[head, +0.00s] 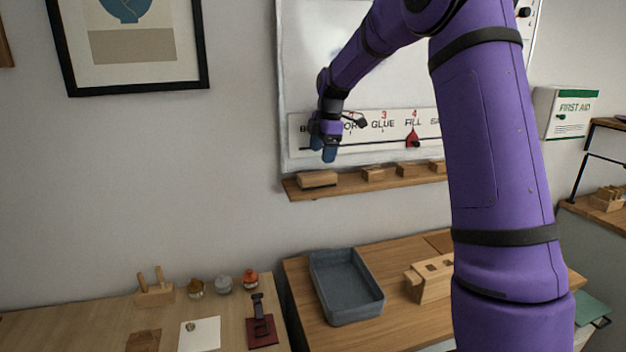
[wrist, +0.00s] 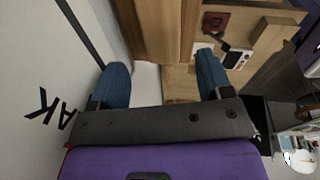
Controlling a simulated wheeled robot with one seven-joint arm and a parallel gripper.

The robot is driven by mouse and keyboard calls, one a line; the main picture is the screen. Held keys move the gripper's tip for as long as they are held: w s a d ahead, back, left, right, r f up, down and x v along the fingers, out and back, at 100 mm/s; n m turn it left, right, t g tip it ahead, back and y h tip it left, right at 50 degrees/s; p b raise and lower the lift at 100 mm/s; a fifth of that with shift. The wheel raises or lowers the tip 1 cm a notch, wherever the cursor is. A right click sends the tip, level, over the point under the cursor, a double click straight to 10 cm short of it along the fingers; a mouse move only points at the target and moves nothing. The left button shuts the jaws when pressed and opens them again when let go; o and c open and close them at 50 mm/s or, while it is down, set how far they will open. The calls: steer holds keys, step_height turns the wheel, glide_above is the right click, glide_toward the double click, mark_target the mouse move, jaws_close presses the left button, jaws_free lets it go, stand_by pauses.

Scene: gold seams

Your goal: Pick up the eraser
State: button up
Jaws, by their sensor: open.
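The eraser (head: 317,179) is a light wooden block lying on the left end of the wooden ledge (head: 352,185) under the whiteboard. My gripper (head: 323,156) hangs above it in front of the board, with blue fingers pointing down and a gap between them and the block. In the wrist view my gripper (wrist: 160,82) has its two blue fingers spread wide with nothing held between them. A wooden block that looks like the eraser (wrist: 152,28) shows beyond the fingertips at the top, partly cut off by the frame; its border with the ledge is hard to tell.
Smaller wooden blocks (head: 373,174) sit farther right on the ledge. The whiteboard (head: 310,75) stands close behind my gripper. Below are a grey tray (head: 345,287) and a table with small jars (head: 223,284) and a dark red pad (head: 262,332).

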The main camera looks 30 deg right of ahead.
mark_target(318, 174)
steer(key=shift+w+a+f, duration=0.15)
steer(key=shift+f, duration=1.2)
steer(key=shift+w+a+f, duration=0.2)
steer(key=shift+f, duration=1.1)
steer(key=shift+w+a+f, duration=0.15)
steer(key=shift+f, duration=1.2)
steer(key=c, duration=0.8)
